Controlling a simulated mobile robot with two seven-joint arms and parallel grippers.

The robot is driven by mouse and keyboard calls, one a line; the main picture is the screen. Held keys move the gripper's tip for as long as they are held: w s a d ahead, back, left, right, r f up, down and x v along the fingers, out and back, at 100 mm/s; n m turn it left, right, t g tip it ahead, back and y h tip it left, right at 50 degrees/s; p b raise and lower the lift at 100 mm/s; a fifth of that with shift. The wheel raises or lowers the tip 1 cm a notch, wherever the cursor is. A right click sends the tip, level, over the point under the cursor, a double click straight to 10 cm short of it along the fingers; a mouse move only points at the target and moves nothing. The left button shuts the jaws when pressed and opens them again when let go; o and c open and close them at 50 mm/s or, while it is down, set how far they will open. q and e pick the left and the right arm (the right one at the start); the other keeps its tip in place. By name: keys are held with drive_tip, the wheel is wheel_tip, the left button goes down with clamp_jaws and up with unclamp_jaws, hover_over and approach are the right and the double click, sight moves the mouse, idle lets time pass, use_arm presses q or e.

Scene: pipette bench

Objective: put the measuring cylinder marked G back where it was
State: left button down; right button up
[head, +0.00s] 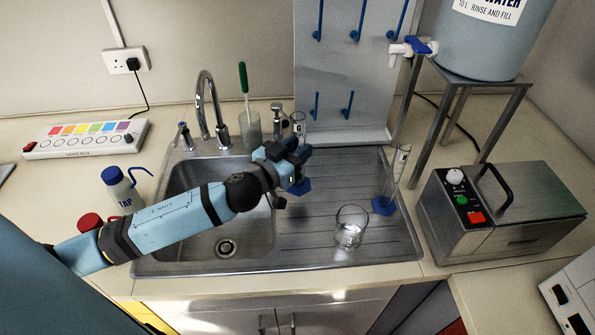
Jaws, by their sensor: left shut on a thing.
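My left gripper (293,160) is shut on a measuring cylinder over the left part of the ribbed draining board. The cylinder's blue foot (300,187) shows below the jaws and its clear top (298,118) above them; the middle is hidden by the gripper. It looks roughly upright; I cannot tell whether the foot touches the board. A second clear measuring cylinder (397,172) with a blue foot (383,206) stands at the right end of the draining board. Markings on both are too small to read, so I cannot tell which is G. My right gripper is not in view.
A glass beaker (350,229) stands on the draining board's front. The sink basin (205,243) and tap (207,100) lie left. Behind is a pegboard (340,75) with blue pegs, several empty. A water tank stand (465,85) and metal box (510,215) stand right.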

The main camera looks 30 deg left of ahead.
use_arm(q)
wheel_tip(320, 180, down, 7)
drive_tip(key=shift+r+b, duration=0.2)
drive_tip(key=shift+b, duration=0.2)
drive_tip(key=shift+f, duration=0.2)
drive_tip(key=c, duration=0.8)
unclamp_jaws()
